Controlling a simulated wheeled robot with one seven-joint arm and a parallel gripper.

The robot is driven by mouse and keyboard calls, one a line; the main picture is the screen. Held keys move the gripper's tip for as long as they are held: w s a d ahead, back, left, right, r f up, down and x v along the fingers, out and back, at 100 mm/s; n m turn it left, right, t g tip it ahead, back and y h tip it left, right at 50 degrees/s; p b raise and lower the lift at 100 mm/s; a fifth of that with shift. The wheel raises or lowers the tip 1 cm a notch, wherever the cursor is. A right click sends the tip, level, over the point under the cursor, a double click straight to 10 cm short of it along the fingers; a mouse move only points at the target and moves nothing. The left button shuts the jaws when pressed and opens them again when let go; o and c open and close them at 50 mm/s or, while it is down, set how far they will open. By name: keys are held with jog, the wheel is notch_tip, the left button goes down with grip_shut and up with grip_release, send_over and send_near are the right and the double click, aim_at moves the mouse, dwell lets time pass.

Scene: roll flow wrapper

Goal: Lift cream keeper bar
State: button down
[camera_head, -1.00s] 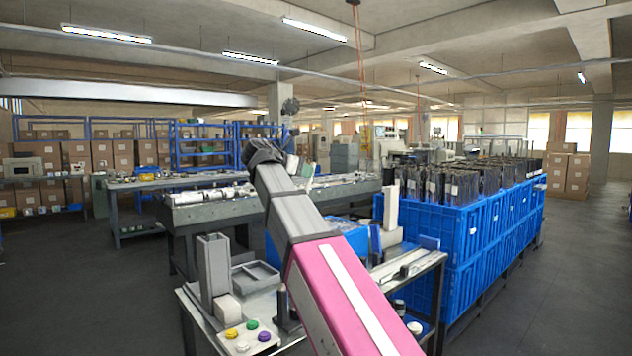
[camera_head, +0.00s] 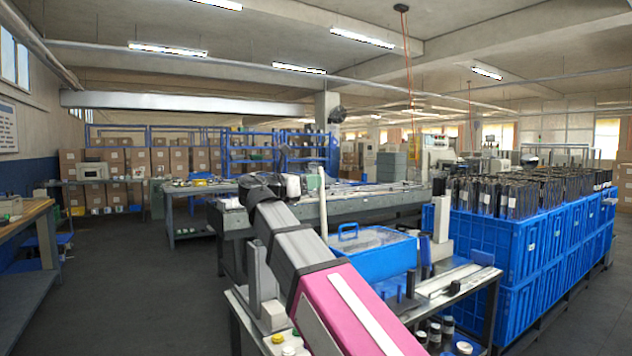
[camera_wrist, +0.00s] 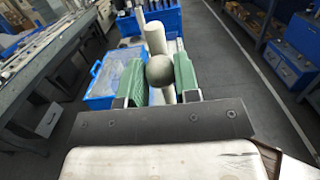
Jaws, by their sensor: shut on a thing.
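The cream keeper bar (camera_wrist: 155,38) is between the two green fingers of my gripper (camera_wrist: 160,80) in the wrist view. Its rounded, greyish near end sits between the pads, and the rest reaches away beyond the fingertips. My gripper is shut on it. In the head view a pale upright bar (camera_head: 323,205) shows just right of my arm's end and looks like the same bar. Most of my gripper is hidden behind my arm there.
A work table (camera_head: 480,283) with bottles and small parts stands in front, holding a blue lidded box (camera_head: 375,262). Stacked blue crates (camera_head: 520,245) stand at right. A long grey machine bench (camera_head: 375,205) lies behind. Open floor (camera_head: 130,270) is at left.

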jog(key=shift+f, duration=0.15)
jog(key=c, duration=0.8)
grip_release()
jog(key=shift+c, duration=0.2)
jog(key=r+v, duration=0.1)
jog(key=v, duration=0.9)
jog(key=shift+s+a+f, duration=0.25)
jog(key=shift+a+f, duration=0.05)
jog(key=shift+f, duration=0.2)
